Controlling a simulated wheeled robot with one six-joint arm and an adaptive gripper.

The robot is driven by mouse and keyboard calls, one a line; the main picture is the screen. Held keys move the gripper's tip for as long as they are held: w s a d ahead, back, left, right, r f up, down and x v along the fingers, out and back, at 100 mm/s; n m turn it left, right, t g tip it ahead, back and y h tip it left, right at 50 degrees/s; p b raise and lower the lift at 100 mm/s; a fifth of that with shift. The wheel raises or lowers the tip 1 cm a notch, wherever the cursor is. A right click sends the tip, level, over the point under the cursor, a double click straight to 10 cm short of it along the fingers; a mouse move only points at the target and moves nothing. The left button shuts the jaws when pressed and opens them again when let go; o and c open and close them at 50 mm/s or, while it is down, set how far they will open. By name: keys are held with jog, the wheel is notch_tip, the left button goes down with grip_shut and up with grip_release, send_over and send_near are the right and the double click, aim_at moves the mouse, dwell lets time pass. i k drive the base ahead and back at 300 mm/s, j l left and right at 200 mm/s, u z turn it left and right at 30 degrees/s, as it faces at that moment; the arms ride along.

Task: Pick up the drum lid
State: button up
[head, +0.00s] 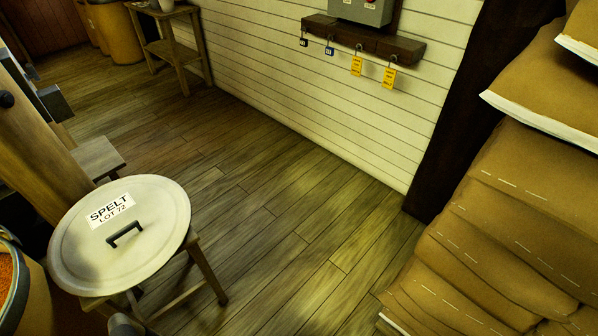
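The drum lid (150,250) is a round, pale, cream-grey disc in the lower left of the head view. It lies flat on a small wooden stool (207,275) and overhangs its top. A white label reading "SPELT LOT 72" (111,210) is on its far part. A dark bar handle (126,233) stands up near its middle. Nothing is seen touching the lid from above. My gripper is not recognisable in this view.
An open drum (36,305) with orange contents stands left of the lid. Stacked brown sacks (500,240) fill the right side. A wall rack (365,39) holds padlocks and yellow tags. The plank floor (290,220) between is clear.

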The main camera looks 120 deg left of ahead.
aim_at(121, 234)
jog(key=u, duration=5.1)
jog(key=i+j+z, duration=0.1)
jog(key=i, duration=0.3)
